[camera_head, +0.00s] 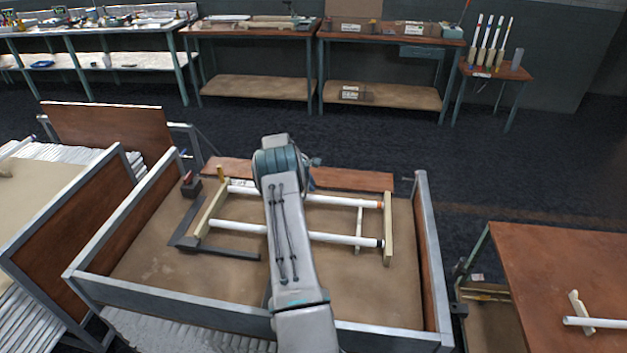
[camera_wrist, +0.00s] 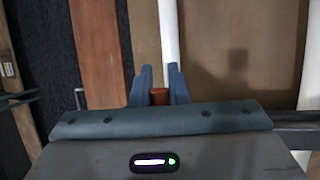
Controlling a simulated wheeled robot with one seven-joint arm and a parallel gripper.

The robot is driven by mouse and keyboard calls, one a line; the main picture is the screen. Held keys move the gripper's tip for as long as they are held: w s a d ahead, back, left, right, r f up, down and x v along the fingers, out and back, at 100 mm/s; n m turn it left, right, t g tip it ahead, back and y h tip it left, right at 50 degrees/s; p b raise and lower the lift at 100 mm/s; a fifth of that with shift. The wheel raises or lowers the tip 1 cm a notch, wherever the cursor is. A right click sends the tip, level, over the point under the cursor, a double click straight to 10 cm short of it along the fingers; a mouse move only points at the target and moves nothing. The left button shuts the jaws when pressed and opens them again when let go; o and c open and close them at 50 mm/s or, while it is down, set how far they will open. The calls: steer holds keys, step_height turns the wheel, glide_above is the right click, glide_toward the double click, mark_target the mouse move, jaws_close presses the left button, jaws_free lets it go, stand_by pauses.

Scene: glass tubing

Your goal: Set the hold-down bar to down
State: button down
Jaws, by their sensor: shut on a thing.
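My gripper (camera_wrist: 162,88) is shut on a small red-brown piece (camera_wrist: 160,97) in the wrist view. A white tube (camera_wrist: 169,40) runs away just beyond the fingertips. In the head view the gripper is hidden behind my arm. A dark angled bar (camera_head: 228,252) lies in the left half of the tray, with a dark block with a red top (camera_head: 191,186) near its far end. I cannot tell for certain which part is the hold-down bar, nor whether the held piece belongs to it. A dark bar (camera_wrist: 296,117) also shows right of my gripper in the wrist view.
Two white tubes (camera_head: 344,239) lie across pale wooden rails (camera_head: 388,230) in a metal-framed tray (camera_head: 140,270). A red-brown board (camera_head: 350,179) lies along its far side. A table (camera_head: 560,265) stands at right, a stacked cart (camera_head: 85,210) at left. Workbenches line the back.

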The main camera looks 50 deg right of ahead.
steer(key=shift+s+a+f, duration=0.1)
steer(key=shift+a+f, duration=0.3)
steer(key=shift+a, duration=0.05)
steer(key=c, duration=1.8)
jaws_free()
steer(key=o, duration=0.4)
steer(key=shift+a+r, duration=0.15)
steer(key=shift+a, duration=0.1)
steer(key=b+v, duration=0.3)
steer(key=v, duration=1.1)
steer(key=shift+w+a+r, duration=0.25)
